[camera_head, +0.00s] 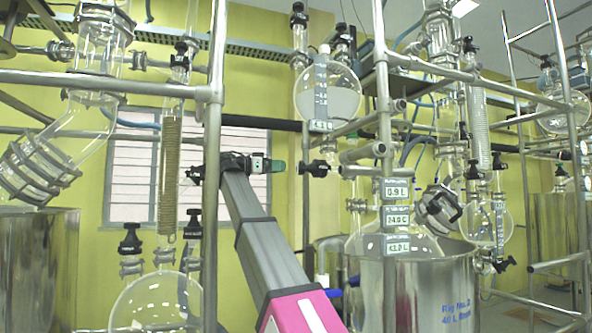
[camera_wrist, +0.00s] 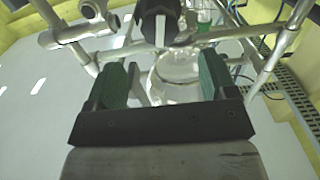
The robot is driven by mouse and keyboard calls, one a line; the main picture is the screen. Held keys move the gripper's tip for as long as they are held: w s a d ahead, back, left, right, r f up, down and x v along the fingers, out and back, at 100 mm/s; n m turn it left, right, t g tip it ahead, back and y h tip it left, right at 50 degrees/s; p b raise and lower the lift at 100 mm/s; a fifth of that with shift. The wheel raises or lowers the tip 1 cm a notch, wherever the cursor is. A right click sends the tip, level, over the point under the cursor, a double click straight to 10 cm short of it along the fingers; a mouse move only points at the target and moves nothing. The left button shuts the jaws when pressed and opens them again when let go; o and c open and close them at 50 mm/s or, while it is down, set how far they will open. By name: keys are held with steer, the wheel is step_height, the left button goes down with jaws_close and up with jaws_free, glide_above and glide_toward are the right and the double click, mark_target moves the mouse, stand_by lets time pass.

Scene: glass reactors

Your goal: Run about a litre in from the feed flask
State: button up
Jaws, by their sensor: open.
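The feed flask (camera_head: 328,92) appears to be the round clear glass vessel high in the middle of the head view, with a graduated strip and a small label at its base. Below it is a valve with a black knob (camera_head: 318,168) facing left. My gripper (camera_head: 278,166), with green fingertips, is just left of this knob, apart from it. In the wrist view my gripper (camera_wrist: 163,82) is open and empty, and a black knob (camera_wrist: 160,20) lies ahead, between the finger lines. Below the valve, the reactor's glass (camera_head: 420,243) sits in a steel pot (camera_head: 415,290).
Display labels (camera_head: 397,216) on a frame post read about 0.9 L, 24.0 C and 43.0 L. Steel frame posts (camera_head: 214,150) and tubes stand close on both sides of my arm. Another glass rig (camera_head: 35,165) is at left. Round glass (camera_wrist: 178,72) shows beyond my fingers.

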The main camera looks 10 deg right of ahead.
mark_target(298, 168)
steer(key=shift+m, duration=0.4)
steer(key=d, duration=0.3)
steer(key=w+d, duration=0.1)
steer(key=d, duration=0.3)
steer(key=w+d, duration=0.1)
steer(key=d, duration=0.2)
steer(key=shift+d, duration=0.3)
steer(key=c, duration=0.9)
